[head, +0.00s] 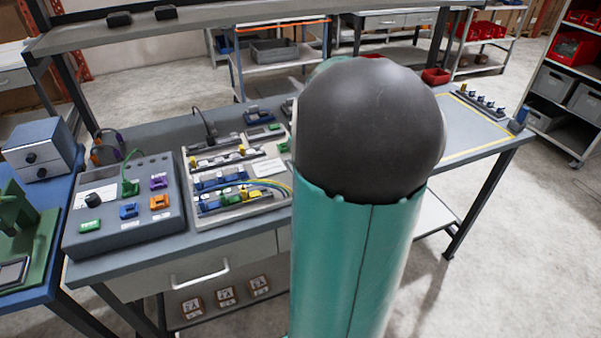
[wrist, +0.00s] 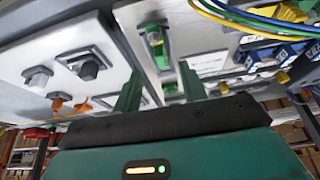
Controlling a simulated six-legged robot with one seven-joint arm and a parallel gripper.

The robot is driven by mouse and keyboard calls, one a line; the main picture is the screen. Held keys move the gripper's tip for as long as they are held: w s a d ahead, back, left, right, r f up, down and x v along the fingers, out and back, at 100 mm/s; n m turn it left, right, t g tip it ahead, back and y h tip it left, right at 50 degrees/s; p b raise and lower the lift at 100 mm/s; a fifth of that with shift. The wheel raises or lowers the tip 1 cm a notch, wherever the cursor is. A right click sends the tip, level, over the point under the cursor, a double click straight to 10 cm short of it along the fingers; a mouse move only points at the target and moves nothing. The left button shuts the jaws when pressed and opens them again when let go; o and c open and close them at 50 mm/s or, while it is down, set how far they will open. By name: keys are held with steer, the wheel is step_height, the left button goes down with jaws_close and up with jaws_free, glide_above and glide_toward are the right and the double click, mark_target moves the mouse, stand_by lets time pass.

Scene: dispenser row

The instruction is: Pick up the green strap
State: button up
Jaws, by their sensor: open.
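In the wrist view, a green piece (wrist: 157,46), which looks like the green strap, sits in a pale, dark-edged mount on a light panel (wrist: 210,28). My gripper (wrist: 160,88) is open, with its two green fingers apart. The green piece shows beyond the gap between them, and nothing is visibly held. In the head view, my own arm hides the gripper and part of the bench. Small green pieces (head: 285,147) show at the right side of the terminal board (head: 268,168). I cannot tell which of them is the strap.
A grey control box (head: 125,205) with a knob and coloured plugs stands left of the board. Blue and yellow wires (wrist: 245,18) curve near the right finger's side. A blue drawer unit (head: 40,150) stands at far left. The bench's right end has a clear mat (head: 470,130).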

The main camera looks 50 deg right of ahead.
steer(key=shift+x, duration=2.65)
jaws_close()
